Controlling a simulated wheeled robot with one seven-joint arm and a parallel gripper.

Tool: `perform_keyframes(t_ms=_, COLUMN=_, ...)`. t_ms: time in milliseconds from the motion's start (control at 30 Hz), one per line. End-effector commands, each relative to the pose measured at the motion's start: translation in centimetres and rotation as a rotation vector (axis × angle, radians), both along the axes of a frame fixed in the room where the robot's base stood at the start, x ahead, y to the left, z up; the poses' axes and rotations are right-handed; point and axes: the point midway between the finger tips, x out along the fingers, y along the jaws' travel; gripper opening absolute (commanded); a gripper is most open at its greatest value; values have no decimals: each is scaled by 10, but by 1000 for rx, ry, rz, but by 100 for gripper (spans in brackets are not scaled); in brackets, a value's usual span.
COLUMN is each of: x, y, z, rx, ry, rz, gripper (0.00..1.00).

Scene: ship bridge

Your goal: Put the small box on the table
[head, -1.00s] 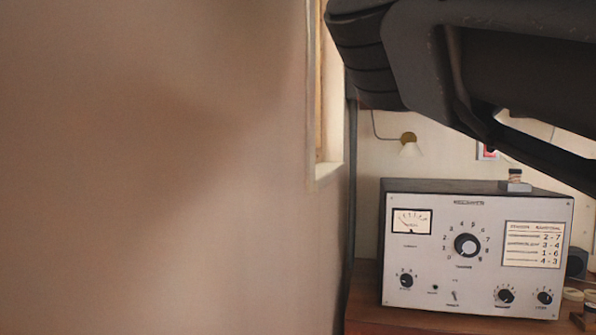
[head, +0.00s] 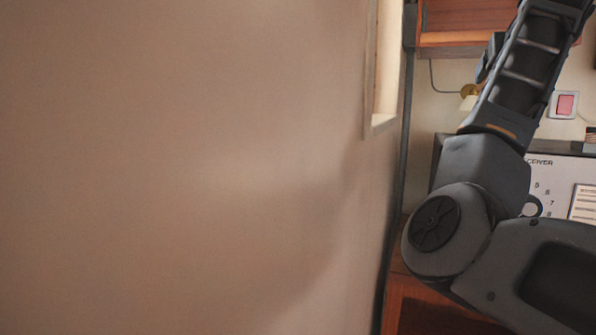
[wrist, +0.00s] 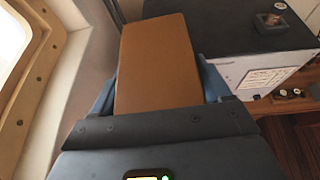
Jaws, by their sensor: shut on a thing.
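The small box (wrist: 158,62) is a plain brown block, seen in the wrist view between the two fingers of my gripper (wrist: 160,82). My gripper is shut on it and holds it out ahead of the wrist. In the head view my arm reaches up past the top edge, so the gripper and the box are out of that picture. A brown wooden table (head: 398,293) shows in part at the lower right of the head view, beside the wall and mostly hidden by my arm.
A grey receiver (head: 562,180) with dials stands behind my arm; its dark top also shows in the wrist view (wrist: 235,32). A bare wall (head: 180,170) fills the left of the head view. A window frame (wrist: 35,70) is close on the left in the wrist view.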

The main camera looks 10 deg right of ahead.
Motion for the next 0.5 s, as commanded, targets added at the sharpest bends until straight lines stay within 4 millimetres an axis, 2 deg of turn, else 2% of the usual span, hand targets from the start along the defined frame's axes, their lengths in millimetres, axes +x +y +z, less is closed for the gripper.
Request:
perform_keyframes(t_ms=33, x=7, y=4, z=-23, rx=-4, ry=8, rz=21, gripper=39)
perform_keyframes(t_ms=233, x=26, y=22, z=-95, rx=-3, ry=7, rz=113, gripper=39)
perform_keyframes(t_ms=500, x=36, y=48, z=-194, rx=-2, ry=7, rz=239, gripper=39)
